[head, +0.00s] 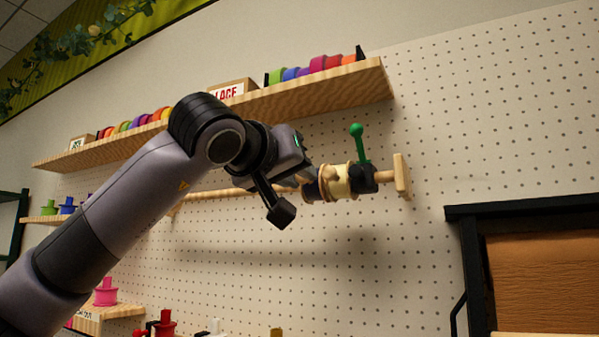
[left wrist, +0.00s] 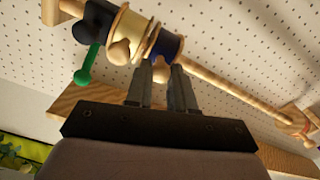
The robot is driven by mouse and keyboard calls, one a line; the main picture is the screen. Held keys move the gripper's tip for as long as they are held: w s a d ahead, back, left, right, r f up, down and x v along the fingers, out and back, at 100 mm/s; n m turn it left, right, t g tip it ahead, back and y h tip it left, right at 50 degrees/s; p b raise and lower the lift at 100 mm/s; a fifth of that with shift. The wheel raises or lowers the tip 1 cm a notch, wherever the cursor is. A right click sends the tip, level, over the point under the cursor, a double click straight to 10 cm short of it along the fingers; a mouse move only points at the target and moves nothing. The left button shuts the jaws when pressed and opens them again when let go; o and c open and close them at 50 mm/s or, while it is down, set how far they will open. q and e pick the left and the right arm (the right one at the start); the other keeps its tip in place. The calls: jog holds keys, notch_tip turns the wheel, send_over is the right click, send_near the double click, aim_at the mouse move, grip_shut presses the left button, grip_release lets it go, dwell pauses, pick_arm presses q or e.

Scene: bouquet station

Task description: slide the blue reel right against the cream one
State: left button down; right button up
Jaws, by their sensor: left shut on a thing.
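The blue reel (head: 312,191) sits on a wooden rod, partly hidden by my left gripper in the head view. In the left wrist view the dark blue reel (left wrist: 168,45) has a wooden knob (left wrist: 160,74) between my left fingertips. My left gripper (left wrist: 162,76) is shut on that knob. The cream reel (head: 336,182) is just right of the blue one in the head view. It also shows in the left wrist view (left wrist: 131,30). The two reels look very close; I cannot tell whether they touch. My right gripper is not in view.
A black collar (head: 362,178) with a green lever (head: 359,143) is on the rod right of the cream reel, before the wooden end piece (head: 402,175). A wooden shelf (head: 330,88) with coloured rolls is above. A dark-framed board (head: 530,262) stands at right.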

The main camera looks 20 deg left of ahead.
pick_arm(q)
jog(key=shift+d, duration=0.4)
jog(key=c, duration=1)
grip_release()
jog(key=shift+s, duration=0.1)
jog(key=shift+o, duration=0.2)
jog(key=shift+a, duration=0.1)
jog(key=shift+s, duration=0.1)
